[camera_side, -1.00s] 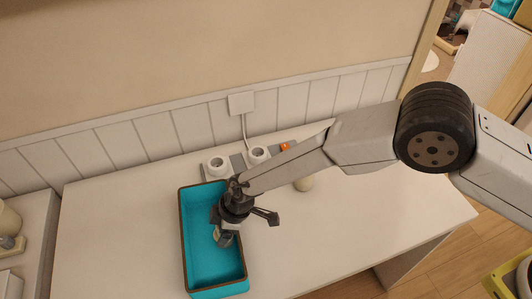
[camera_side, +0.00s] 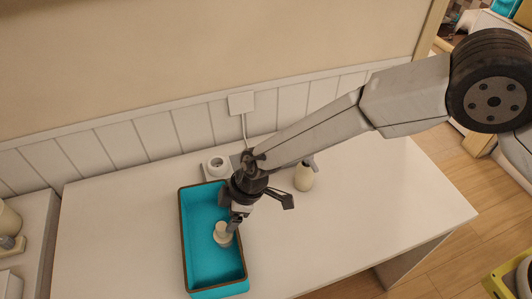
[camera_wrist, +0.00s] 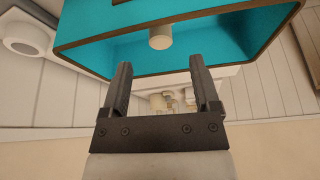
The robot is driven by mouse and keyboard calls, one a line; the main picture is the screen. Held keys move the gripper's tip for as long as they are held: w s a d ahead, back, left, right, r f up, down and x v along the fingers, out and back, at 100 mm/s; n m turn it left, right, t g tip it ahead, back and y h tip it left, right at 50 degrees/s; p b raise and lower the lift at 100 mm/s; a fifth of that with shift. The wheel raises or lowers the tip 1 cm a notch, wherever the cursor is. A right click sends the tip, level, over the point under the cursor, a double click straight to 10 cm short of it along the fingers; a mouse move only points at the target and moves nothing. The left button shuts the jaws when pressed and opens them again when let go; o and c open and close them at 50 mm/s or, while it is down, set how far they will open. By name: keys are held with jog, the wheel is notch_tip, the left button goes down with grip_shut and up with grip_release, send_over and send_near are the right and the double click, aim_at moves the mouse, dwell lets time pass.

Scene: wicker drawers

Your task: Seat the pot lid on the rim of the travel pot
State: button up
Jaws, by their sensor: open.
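A small round cream piece (camera_side: 222,236) with a narrower top lies inside the teal tray; I cannot tell for certain whether it is the pot lid. A cream cylinder also shows past my fingertips in the wrist view (camera_wrist: 160,37), inside the tray. My gripper (camera_side: 232,224) is close above and to the right of the cream piece, its fingers partly in front of it. In the wrist view my gripper (camera_wrist: 160,63) has its fingers wide apart with nothing between them. A cream rounded vessel (camera_side: 304,179) stands on the table to the right, partly behind my arm; I cannot tell whether it is the travel pot.
The teal tray (camera_side: 186,250) has raised walls and a brown rim. A grey strip with a round white fitting (camera_side: 217,166) lies behind it, partly hidden by my arm. A wall socket (camera_side: 241,103) with a cable is above. The white table (camera_side: 350,225) is clear at the right.

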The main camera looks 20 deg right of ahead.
jog(key=shift+d+r, duration=0.15)
jog(key=shift+r, duration=0.1)
dwell(0.5)
jog(key=shift+w+d+r, duration=0.15)
jog(key=shift+w, duration=0.05)
jog(key=w+d+r+m+t+h, duration=0.1)
jog(key=w+d+r+m+t, duration=0.2)
jog(key=d, duration=0.5)
jog(key=w+d+r+m+t, duration=0.1)
jog(key=w+d+r+m, duration=0.15)
jog(key=d+r, duration=0.4)
jog(key=w+d+r+m+t+h, duration=0.1)
jog(key=d+r+m+t, duration=0.15)
jog(key=d, duration=0.75)
jog(key=s+d+m+g+h, duration=0.2)
jog(key=s+d+m, duration=0.4)
jog(key=d, duration=0.7)
jog(key=s+d+m+g, duration=0.1)
jog(key=s+d+g, duration=0.2)
jog(key=s, duration=0.9)
jog(key=shift+d+m, duration=0.3)
jog(key=shift+d, duration=0.3)
jog(key=shift+f, duration=0.1)
